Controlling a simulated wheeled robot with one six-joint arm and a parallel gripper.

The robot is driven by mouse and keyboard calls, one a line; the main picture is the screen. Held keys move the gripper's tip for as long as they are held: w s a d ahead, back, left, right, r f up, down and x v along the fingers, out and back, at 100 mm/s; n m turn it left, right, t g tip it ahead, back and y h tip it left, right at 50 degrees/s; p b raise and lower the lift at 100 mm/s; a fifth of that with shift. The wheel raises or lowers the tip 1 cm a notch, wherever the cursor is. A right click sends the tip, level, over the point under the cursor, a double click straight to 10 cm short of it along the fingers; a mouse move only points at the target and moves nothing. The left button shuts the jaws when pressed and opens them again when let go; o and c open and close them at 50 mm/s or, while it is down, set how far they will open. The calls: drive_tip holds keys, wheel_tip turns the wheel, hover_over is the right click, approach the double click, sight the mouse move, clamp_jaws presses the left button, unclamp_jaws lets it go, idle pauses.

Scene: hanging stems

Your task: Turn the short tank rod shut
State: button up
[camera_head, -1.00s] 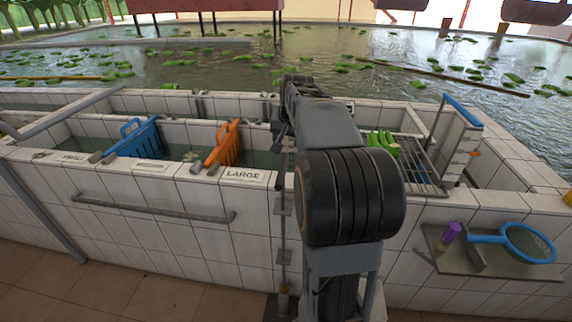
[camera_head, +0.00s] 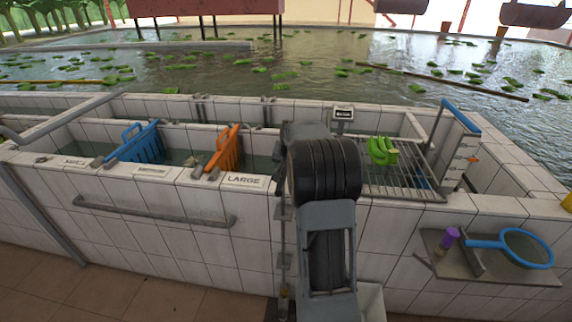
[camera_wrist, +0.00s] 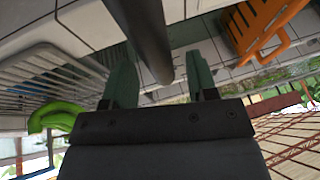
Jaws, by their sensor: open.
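In the wrist view a dark grey rod (camera_wrist: 146,32) runs down from the top edge to a rounded end between the two green fingers of my gripper (camera_wrist: 160,68). The fingers are open, one on each side of the rod, with a gap visible on both sides. I cannot tell whether it is the short tank rod. In the head view my arm hides the gripper and the spot it reaches. A thin upright rod (camera_head: 283,232) in wall brackets shows just left of my arm, in front of the tiled tank wall.
A blue divider (camera_head: 140,142) and an orange divider (camera_head: 224,150) stand in the tank left of my arm. A metal rack (camera_head: 400,183) with a green bunch (camera_head: 381,150) lies to the right. A shelf (camera_head: 500,272) with a blue net (camera_head: 527,247) juts from the wall.

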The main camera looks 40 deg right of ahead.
drive_tip(key=shift+w+f, duration=0.1)
drive_tip(key=shift+f, duration=0.15)
drive_tip(key=shift+c, duration=0.2)
clamp_jaws()
drive_tip(key=shift+d, duration=0.1)
